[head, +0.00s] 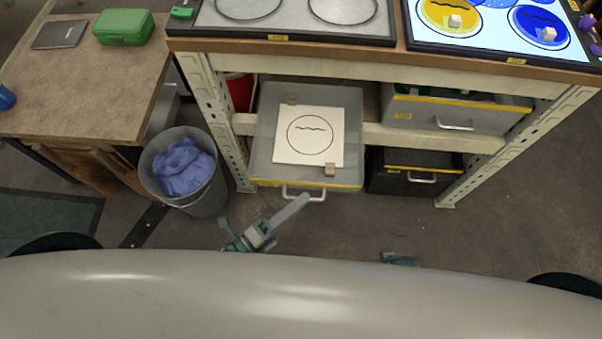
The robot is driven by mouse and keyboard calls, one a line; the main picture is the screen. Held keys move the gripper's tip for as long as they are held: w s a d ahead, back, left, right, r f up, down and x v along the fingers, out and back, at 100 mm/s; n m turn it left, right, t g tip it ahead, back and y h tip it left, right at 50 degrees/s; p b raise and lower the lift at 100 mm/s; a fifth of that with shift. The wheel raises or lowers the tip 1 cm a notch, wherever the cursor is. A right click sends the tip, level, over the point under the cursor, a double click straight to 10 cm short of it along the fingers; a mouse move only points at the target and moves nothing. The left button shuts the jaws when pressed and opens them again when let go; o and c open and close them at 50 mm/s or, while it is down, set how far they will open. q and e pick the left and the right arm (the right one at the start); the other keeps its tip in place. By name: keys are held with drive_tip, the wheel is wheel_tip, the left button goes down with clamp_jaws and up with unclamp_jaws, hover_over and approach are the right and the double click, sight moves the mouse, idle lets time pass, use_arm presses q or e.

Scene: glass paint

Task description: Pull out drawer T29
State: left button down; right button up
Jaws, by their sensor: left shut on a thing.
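A grey drawer (262,155) with a yellow front edge stands out from the left side of the bench frame. A white card (280,150) with a circle and a wavy line lies in it, with small tan blocks at two corners. The drawer's handle (290,194) is on its front. My left gripper (303,200) comes from below and is shut on this handle. The drawer's label is not readable, so I cannot confirm T29. My right gripper is not in view; only a small teal part of my right arm shows at the bottom.
A grey drawer (420,115) and a dark lower drawer (400,181) sit to the right. A bin (207,200) with blue cloth stands left of the pulled-out drawer. A wooden table (95,85) is further left. Floor is clear in front.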

use_arm(q)
drive_tip(key=shift+s, duration=2.25)
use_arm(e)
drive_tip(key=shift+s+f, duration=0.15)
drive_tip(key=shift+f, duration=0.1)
use_arm(q)
drive_tip(key=c, duration=1.8)
unclamp_jaws()
drive_tip(key=shift+c, duration=0.2)
